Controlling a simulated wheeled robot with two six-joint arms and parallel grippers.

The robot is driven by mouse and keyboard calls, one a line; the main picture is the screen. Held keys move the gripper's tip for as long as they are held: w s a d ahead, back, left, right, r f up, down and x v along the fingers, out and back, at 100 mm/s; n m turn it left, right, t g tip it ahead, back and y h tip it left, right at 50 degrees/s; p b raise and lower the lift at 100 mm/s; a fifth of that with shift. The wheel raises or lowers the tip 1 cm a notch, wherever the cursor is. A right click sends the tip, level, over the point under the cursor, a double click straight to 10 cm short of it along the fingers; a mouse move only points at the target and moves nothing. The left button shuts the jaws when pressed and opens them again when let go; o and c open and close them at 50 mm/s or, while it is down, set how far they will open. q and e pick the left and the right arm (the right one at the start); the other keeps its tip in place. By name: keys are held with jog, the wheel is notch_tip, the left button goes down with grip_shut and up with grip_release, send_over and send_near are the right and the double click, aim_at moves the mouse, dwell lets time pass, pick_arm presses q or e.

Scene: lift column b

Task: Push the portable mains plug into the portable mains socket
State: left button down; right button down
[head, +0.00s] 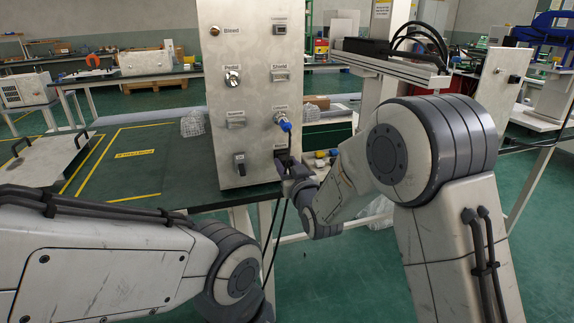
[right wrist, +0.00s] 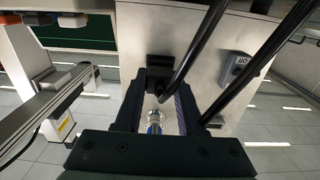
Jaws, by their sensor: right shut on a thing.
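An upright metal panel (head: 252,60) carries labelled fittings, and my right gripper (head: 287,168) is at its lower right edge. The gripper is shut on a dark block, which I take to be the portable mains plug (right wrist: 159,67), between the fingertips in the right wrist view. A black cable (right wrist: 196,50) leads away from it. The portable mains socket is largely hidden by the plug and fingers. I cannot tell whether the plug is seated or only close to the panel. My left gripper is out of view.
A blue-and-silver fitting (head: 283,122) sticks out just above the right gripper; it also shows between the fingers in the wrist view (right wrist: 154,122). A black switch (head: 239,163) is to the left. Black cables hang below. The green bench (head: 165,180) is mostly clear.

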jog(key=shift+w, duration=0.2)
jog(key=shift+c, duration=2.1)
grip_release()
jog(key=v, duration=1)
jog(key=shift+s, duration=0.25)
